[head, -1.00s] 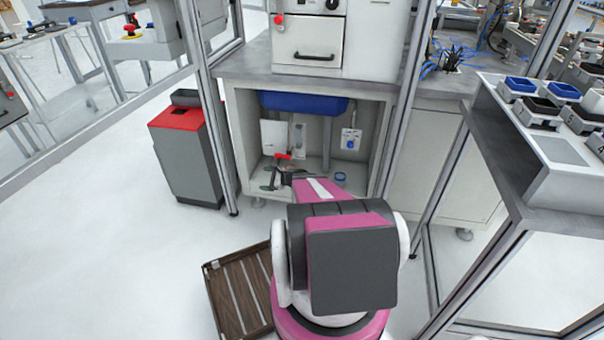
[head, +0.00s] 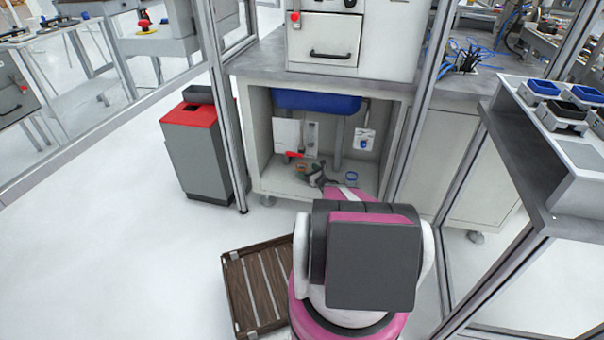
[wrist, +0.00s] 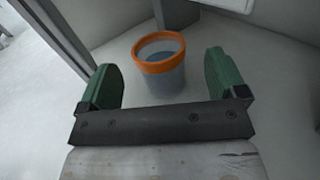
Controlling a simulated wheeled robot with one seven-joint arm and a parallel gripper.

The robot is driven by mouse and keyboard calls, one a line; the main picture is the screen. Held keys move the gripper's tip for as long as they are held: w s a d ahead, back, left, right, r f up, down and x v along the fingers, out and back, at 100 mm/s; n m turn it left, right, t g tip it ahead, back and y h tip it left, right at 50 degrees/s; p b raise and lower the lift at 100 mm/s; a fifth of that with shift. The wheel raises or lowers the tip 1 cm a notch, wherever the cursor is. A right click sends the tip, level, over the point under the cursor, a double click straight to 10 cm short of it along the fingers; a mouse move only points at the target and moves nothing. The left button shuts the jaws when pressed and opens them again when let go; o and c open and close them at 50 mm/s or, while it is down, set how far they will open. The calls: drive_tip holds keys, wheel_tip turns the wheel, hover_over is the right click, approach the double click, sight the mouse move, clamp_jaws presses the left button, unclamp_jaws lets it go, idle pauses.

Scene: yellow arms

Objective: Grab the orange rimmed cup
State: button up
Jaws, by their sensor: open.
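The orange rimmed cup (wrist: 166,82) stands upright in the wrist view, with a clear or greyish body and a bright orange rim. It is on the pale cabinet floor, in line with the gap between my fingers and slightly beyond them. My gripper (wrist: 162,93) is open, with a green finger on either side and clear space between each finger and the cup. In the head view my gripper (head: 314,174) is small inside the open cabinet, partly hidden by my arm. I cannot clearly make out the cup there.
The open cabinet (head: 257,150) has side walls and a blue basin (head: 315,101) overhead. A small blue ring-shaped item (head: 351,177) lies right of my gripper. A red-topped bin (head: 195,150) and metal frame posts stand left. A brown slatted crate (head: 257,285) is on the floor.

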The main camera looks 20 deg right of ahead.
sight(302, 166)
drive_tip(key=x, duration=0.5)
drive_tip(key=shift+w+a, duration=0.1)
drive_tip(key=shift+a, duration=0.1)
drive_tip(key=c, duration=1.1)
drive_tip(key=shift+r, duration=0.1)
